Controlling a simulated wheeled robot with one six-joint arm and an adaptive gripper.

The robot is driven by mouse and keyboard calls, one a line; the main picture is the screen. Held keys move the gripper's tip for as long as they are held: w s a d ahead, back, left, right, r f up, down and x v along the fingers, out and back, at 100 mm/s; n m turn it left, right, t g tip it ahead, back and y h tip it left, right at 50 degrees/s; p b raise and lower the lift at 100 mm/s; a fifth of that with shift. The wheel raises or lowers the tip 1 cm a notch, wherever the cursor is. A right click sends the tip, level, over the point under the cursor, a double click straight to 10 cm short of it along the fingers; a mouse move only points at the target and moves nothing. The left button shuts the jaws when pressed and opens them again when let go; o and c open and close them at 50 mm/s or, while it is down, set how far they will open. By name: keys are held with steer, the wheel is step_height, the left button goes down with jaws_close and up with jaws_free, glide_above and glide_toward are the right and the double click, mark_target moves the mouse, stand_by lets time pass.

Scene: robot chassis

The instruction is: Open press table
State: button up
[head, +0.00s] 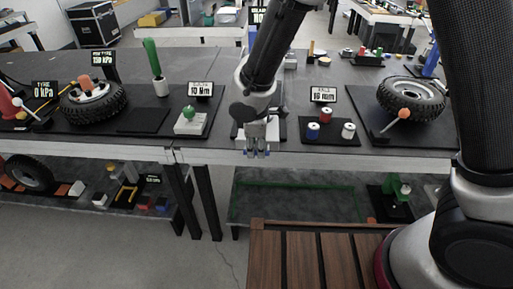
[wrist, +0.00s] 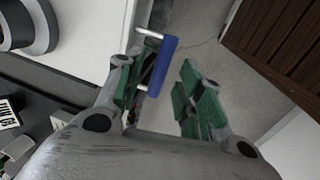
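My gripper (head: 257,151) points down at the front edge of the long dark-topped table (head: 215,145), near the middle of the head view. In the wrist view my gripper (wrist: 168,98) has its two green-padded fingers spread apart. A blue bar handle (wrist: 156,66) on white posts stands out from the white table front (wrist: 85,40). The handle lies between the fingers, close to the left one; I cannot tell whether they touch. A white object (head: 278,127) on the tabletop is mostly hidden behind my gripper.
A black board with coloured spools (head: 327,131) and a tire (head: 410,95) lie to the right. A green-and-white part (head: 189,120) and another tire (head: 93,102) lie left. A slatted wooden surface (head: 310,258) is in front. Lower shelves hold several items.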

step_height(320, 180, up, 10)
steer(key=s, duration=0.2)
steer(key=shift+r, duration=0.1)
steer(key=s+d+r+m, duration=0.4)
steer(key=d+r+m, duration=0.1)
steer(key=d, duration=0.8)
steer(key=s+d+r+m+t, duration=0.1)
steer(key=s+d+r+m, duration=0.4)
steer(key=d, duration=0.8)
steer(key=s+d+r+m+t, duration=0.1)
steer(key=s+d+r+m, duration=0.3)
steer(key=d+m, duration=0.4)
steer(key=d+r, duration=0.1)
steer(key=d, duration=0.5)
steer(key=shift+s+r, duration=0.2)
steer(key=shift+r, duration=0.1)
